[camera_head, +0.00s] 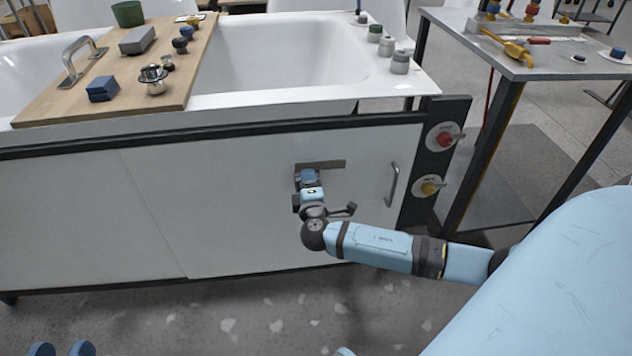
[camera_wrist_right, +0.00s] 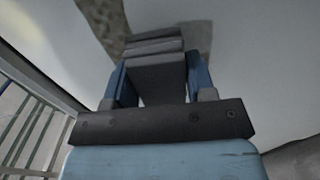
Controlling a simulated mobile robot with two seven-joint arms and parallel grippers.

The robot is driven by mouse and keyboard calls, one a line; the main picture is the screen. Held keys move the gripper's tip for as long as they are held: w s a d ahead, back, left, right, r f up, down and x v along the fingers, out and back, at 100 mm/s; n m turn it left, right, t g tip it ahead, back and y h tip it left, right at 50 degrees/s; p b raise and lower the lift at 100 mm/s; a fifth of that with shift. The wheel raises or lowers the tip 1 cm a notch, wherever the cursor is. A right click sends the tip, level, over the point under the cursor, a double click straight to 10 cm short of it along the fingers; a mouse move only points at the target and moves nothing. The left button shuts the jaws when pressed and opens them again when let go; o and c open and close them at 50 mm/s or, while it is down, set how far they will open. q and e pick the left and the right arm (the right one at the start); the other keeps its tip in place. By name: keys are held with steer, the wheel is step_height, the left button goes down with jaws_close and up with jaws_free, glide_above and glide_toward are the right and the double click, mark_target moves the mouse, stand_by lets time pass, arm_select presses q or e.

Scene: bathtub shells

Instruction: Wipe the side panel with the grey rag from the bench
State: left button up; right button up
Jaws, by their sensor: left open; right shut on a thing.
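The side panel (camera_head: 230,215) is the pale front of the tub unit. A brownish dirty patch (camera_head: 335,163) shows on it, left of its handle, and also in the right wrist view (camera_wrist_right: 196,38). My right gripper (camera_head: 308,176) is in front of the panel at this patch. It is shut on the grey rag (camera_wrist_right: 156,68), a folded grey piece between its blue fingers. The rag's far end is at the patch; whether it touches the panel I cannot tell. My left gripper (camera_head: 62,350) is at the bottom left edge, its two blue fingertips apart and empty.
A metal handle (camera_head: 392,184) and red and yellow knobs (camera_head: 445,138) are right of the patch. A wooden board (camera_head: 120,90) across the white tub (camera_head: 290,105) holds a grey block, blue block and several small parts. A metal side table (camera_head: 560,66) stands right.

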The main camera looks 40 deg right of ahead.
mark_target(348, 167)
steer(key=shift+w+a+r, duration=0.1)
steer(key=shift+w+a, duration=0.45)
steer(key=shift+a, duration=0.2)
steer(key=shift+w+a, duration=0.5)
steer(key=shift+a, duration=0.2)
steer(key=shift+r+p, duration=0.65)
steer(key=shift+r, duration=0.4)
steer(key=shift+s+d+f, duration=0.1)
steer(key=shift+s+d, duration=0.5)
steer(key=shift+d, duration=0.15)
steer(key=shift+s+d+f, duration=0.1)
steer(key=shift+s+d, duration=0.45)
steer(key=shift+d, duration=0.2)
steer(key=shift+s+d+r+p, duration=0.1)
steer(key=shift+s+d, duration=0.2)
steer(key=shift+d, duration=0.3)
steer(key=shift+s+d+f+p, duration=0.15)
steer(key=shift+s+d, duration=0.2)
steer(key=shift+d, duration=0.3)
steer(key=shift+s+d+r+p, duration=0.15)
steer(key=shift+s+d, duration=0.15)
steer(key=shift+d, duration=0.3)
steer(key=shift+s+d, duration=0.6)
steer(key=shift+d, duration=0.35)
steer(key=shift+s+d, duration=0.55)
steer(key=shift+d, duration=0.35)
steer(key=shift+s+d, duration=0.6)
steer(key=shift+d, duration=0.35)
steer(key=shift+p+v, duration=0.3)
steer(key=shift+v, duration=2.75)
